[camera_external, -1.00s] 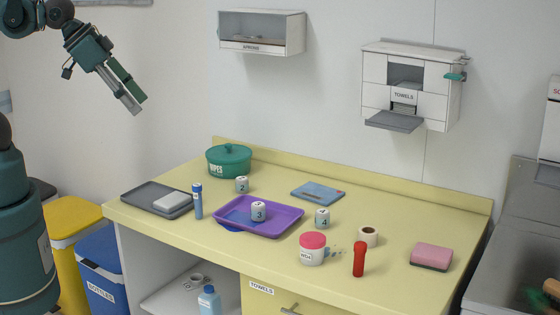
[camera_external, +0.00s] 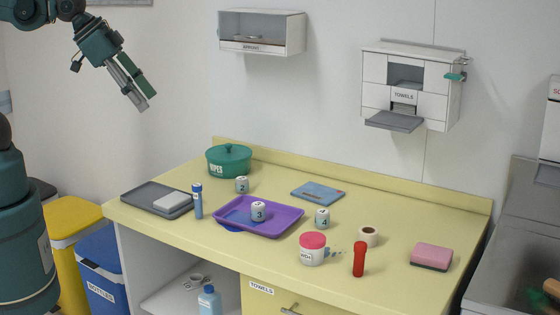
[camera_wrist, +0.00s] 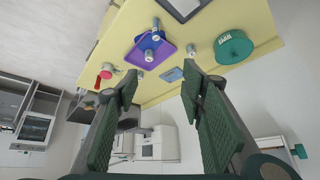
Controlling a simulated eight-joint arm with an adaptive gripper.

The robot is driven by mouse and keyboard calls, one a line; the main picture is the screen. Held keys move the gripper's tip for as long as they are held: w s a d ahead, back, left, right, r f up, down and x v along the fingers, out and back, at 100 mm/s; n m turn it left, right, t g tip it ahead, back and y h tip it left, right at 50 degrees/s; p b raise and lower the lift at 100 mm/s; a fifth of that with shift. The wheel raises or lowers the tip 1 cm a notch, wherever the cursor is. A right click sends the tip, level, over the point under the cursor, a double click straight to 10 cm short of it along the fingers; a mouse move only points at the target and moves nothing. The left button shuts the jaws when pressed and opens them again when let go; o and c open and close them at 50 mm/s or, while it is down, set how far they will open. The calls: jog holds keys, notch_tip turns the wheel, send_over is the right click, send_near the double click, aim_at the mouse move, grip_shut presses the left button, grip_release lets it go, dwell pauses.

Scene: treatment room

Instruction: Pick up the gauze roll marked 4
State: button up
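The gauze roll marked 4 (camera_external: 322,218) is a small white cylinder standing upright on the yellow counter, right of the purple tray and behind the pink-lidded jar. A small pale roll in the wrist view (camera_wrist: 141,74) seems to be the same one; its number is too small to read there. Roll 3 (camera_external: 258,211) stands on the purple tray (camera_external: 285,224), and roll 2 (camera_external: 242,185) stands behind the tray. My gripper (camera_external: 147,100) is high at the upper left, well away from the counter. In the wrist view its two dark green fingers (camera_wrist: 160,84) are wide apart with nothing between them.
The pink-lidded jar (camera_external: 312,250), red tube (camera_external: 359,259) and tape roll (camera_external: 368,237) stand near roll 4. A blue packet (camera_external: 318,190) lies behind it. The green tub (camera_external: 229,161), blue tube (camera_external: 197,201) and grey tray (camera_external: 140,198) are left. The towel dispenser (camera_external: 428,62) hangs above.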

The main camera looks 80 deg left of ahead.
jog(key=w+d+r+m+g, duration=0.2)
jog(key=w+m, duration=0.2)
jog(key=w, duration=0.8)
jog(key=m+g+h, duration=0.2)
jog(key=m+g, duration=0.3)
jog(key=m, duration=0.7)
send_over(322, 211)
jog(key=a, duration=0.1)
jog(key=f, duration=2.4)
jog(key=shift+s+f, duration=0.2)
jog(key=shift+s, duration=0.15)
jog(key=shift+w+d+f+m, duration=0.15)
jog(key=shift+w+f+m, duration=0.15)
jog(key=shift+f, duration=0.1)
jog(key=shift+s, duration=0.1)
jog(key=shift+f, duration=0.1)
jog(key=shift+d+f, duration=0.15)
jog(key=shift+f, duration=1.05)
